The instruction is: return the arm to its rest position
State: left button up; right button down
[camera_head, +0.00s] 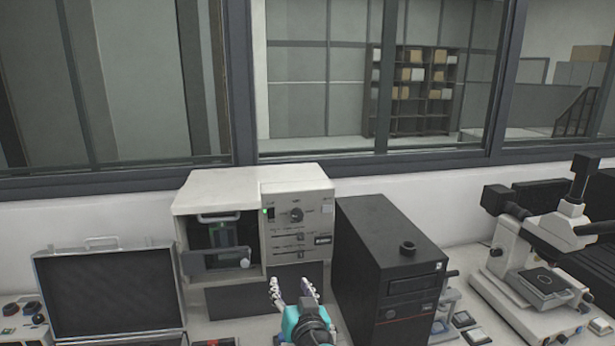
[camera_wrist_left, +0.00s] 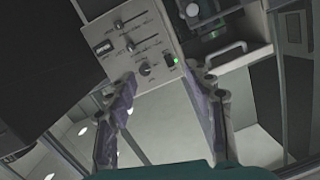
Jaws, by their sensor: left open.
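My left gripper (camera_head: 292,290) is low in the middle of the head view, in front of the mounting press (camera_head: 225,178). Its two fingers are spread, with nothing between them. In the left wrist view the gripper (camera_wrist_left: 166,85) is also open and empty, and the press's control panel (camera_wrist_left: 140,40) with sliders, a knob and a lit green switch shows beyond the fingers. In the head view the press is a cream box with a chamber at its left, a dark unit inside and a grey panel with a round knob low across the front. My right gripper is not in view.
An open case (camera_head: 110,295) lies at the left. A microscope (camera_head: 545,240) stands at the right. Windows line the back wall.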

pick_arm(q)
jog(key=s+a+f+g+b, duration=0.45)
jog(key=s+a+f, duration=0.5)
jog(key=a, duration=0.35)
jog(key=s+f+g+h+b, duration=0.3)
jog(key=s+f+g+h, duration=0.1)
jog(key=s+f, duration=0.9)
jog(key=shift+s+a+m+h, duration=0.3)
jog(key=shift+s+a, duration=0.15)
jog(key=shift+s, duration=0.7)
